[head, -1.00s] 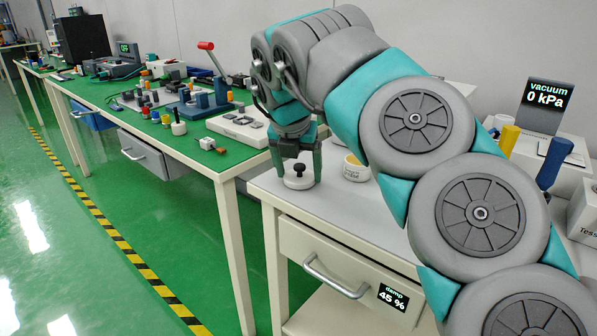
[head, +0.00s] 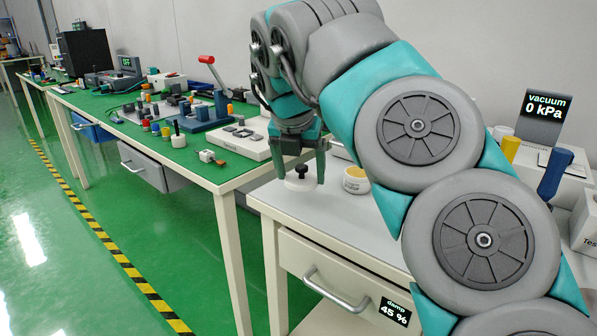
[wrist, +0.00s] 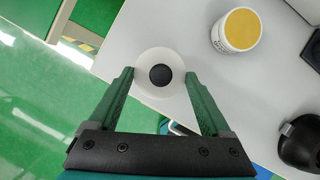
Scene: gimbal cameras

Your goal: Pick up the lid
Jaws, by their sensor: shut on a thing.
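The lid (head: 300,184) is a round white disc with a black knob (head: 303,171) on top. It is level at the left end of the pale grey table, near its edge. In the wrist view the lid (wrist: 160,93) is between the two green fingers, its knob facing the camera. My gripper (head: 301,179) points down and is shut on the lid, one finger on each side of its rim; it also shows in the wrist view (wrist: 160,76). The lid looks at or just above the table top; the gap is too small to tell.
A small white cup with a yellow top (head: 356,180) stands just right of the lid. A green-topped bench (head: 200,165) with several tools is to the left. A drawer handle (head: 337,292) sticks out below. A vacuum display (head: 543,115) stands at the right.

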